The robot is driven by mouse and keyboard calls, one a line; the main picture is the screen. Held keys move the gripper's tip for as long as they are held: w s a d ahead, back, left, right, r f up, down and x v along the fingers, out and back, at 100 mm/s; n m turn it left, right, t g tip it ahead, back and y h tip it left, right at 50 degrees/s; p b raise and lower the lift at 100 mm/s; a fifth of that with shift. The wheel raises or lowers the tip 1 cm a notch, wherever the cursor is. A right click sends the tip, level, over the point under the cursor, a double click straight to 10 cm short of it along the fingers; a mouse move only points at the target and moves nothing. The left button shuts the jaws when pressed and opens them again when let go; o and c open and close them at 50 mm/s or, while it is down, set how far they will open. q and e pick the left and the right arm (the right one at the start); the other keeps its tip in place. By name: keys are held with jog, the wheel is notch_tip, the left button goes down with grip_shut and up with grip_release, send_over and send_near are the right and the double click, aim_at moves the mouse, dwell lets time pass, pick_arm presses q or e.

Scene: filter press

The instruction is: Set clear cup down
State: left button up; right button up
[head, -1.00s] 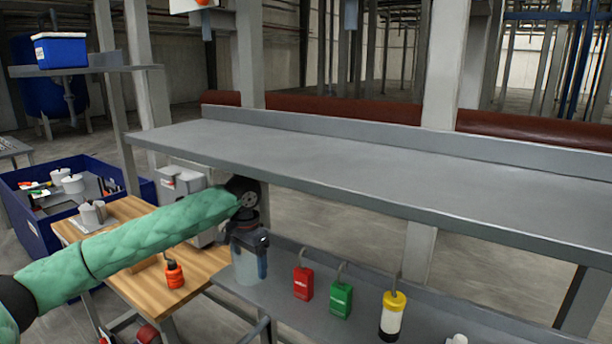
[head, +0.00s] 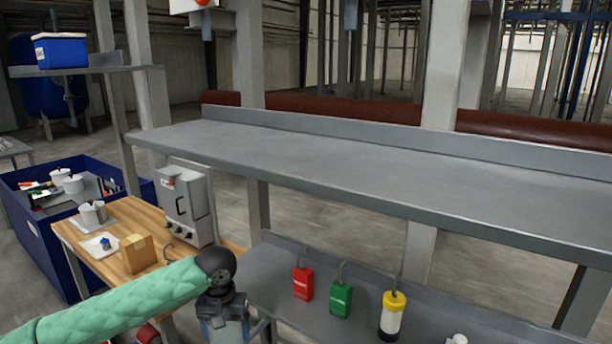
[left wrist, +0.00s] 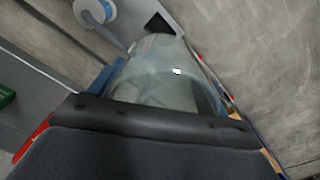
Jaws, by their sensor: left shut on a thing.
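My left gripper (head: 224,322) is at the bottom of the head view, pointing down, by the left end of the lower grey shelf (head: 262,268). It is shut on the clear cup, which fills the middle of the left wrist view (left wrist: 165,72) as a see-through grey wall with a rounded rim. In the head view the cup is mostly hidden by the gripper and cut by the picture's edge. I cannot tell whether its base touches anything. My right gripper is not in view.
A long grey upper shelf (head: 330,160) overhangs the lower one.

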pick_arm(q)
jog(key=s+a+f, duration=0.1)
jog(key=s+f, duration=0.3)
jog(key=f, duration=0.2)
jog(key=shift+s+a+f, duration=0.15)
jog(key=shift+a+f, duration=0.2)
